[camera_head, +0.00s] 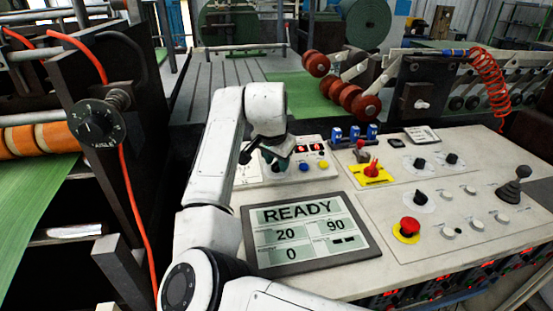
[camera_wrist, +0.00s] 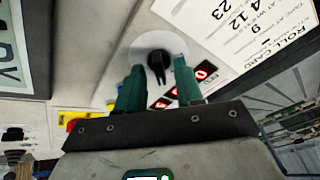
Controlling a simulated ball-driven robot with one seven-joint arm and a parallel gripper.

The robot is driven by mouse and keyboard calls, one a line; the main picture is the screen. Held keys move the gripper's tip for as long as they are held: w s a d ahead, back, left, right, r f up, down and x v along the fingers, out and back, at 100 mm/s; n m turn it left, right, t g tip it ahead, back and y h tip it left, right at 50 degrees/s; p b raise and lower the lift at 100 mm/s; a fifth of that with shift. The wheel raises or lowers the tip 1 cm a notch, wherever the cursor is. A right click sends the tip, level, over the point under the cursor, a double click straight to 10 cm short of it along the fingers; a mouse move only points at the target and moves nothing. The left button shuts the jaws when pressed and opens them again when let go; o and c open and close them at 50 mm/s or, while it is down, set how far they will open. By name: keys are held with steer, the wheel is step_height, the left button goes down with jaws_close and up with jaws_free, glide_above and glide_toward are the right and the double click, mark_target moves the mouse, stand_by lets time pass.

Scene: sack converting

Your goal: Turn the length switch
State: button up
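A black rotary knob on a round white plate (camera_wrist: 152,44), which I take to be the length switch, shows in the wrist view near the top centre. Its black handle (camera_wrist: 159,66) points down the picture. My gripper (camera_wrist: 158,68) is open, with one green finger on each side of the handle in the picture. I see gaps on both sides, and I cannot tell how deep the fingertips reach. In the head view my gripper (camera_head: 276,153) is over the panel's back left part and hides most of the knob there.
Red digit displays (camera_wrist: 186,87) and a white roll card (camera_wrist: 232,30) lie beside the knob. On the console are a READY screen (camera_head: 305,232), blue and yellow buttons (camera_head: 304,167), a red switch on yellow (camera_head: 372,171), an emergency stop (camera_head: 409,228) and a joystick (camera_head: 512,187).

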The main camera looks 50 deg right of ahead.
steer(key=shift+c, duration=0.5)
jaws_close()
steer(key=shift+r+n+p, duration=0.1)
steer(key=shift+n+p, duration=0.2)
steer(key=shift+p, duration=0.05)
steer(key=shift+s+d+r+n+p, duration=0.1)
steer(key=shift+n+p, duration=0.8)
steer(key=shift+p, duration=0.2)
steer(key=n+t+p, duration=0.1)
steer(key=n+p, duration=0.2)
steer(key=p, duration=0.1)
steer(key=shift+r+n, duration=0.1)
steer(key=shift+n, duration=0.2)
steer(key=n+y+p, duration=0.1)
steer(key=n+p, duration=0.2)
steer(key=shift+t+p, duration=0.3)
steer(key=shift+t, duration=0.1)
steer(key=shift+f+n+y+p, duration=0.2)
steer(key=shift+n+y+p, duration=0.1)
steer(key=shift+n+p, duration=1)
steer(key=shift+n, duration=0.3)
